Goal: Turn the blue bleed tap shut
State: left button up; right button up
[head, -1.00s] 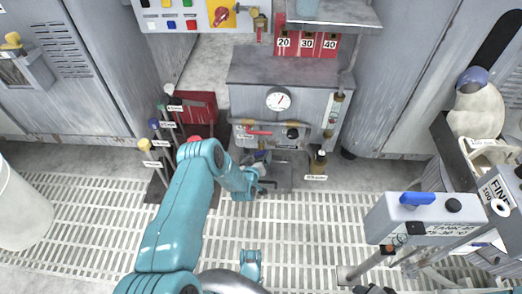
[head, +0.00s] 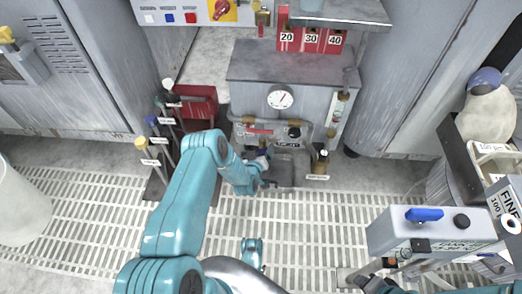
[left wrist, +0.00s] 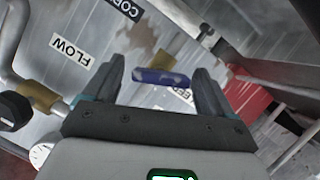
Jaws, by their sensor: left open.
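The blue bleed tap (left wrist: 160,77) shows in the left wrist view as a short blue bar handle lying between my left fingers, with a partly covered label ending in "EED" just below it. My left gripper (left wrist: 165,85) is open around the handle; I cannot tell whether either finger touches it. In the head view my left gripper (head: 264,168) is low in front of the grey panel unit, and the tap's blue (head: 262,153) shows only as a small patch at it. A dark part at the bottom right may be my right gripper (head: 374,284); its fingers are not clear.
A grey unit with a round gauge (head: 280,98) and a red lever (head: 262,131) stands behind the tap. Capped levers (head: 141,143) stand at its left. A grey box with another blue handle (head: 425,214) is at the right. Slatted floor (head: 310,225) lies open in front.

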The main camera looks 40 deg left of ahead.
pick_arm(q)
jog(key=c, duration=1)
jog(key=shift+o, duration=0.2)
jog(key=shift+d+r+m+y, duration=0.15)
jog(key=shift+m+y, duration=0.25)
jog(key=shift+m, duration=0.2)
jog(key=shift+m+g+y, duration=0.7)
jog(key=shift+m, duration=0.5)
jog(key=o, duration=1)
jog(key=shift+c, duration=0.2)
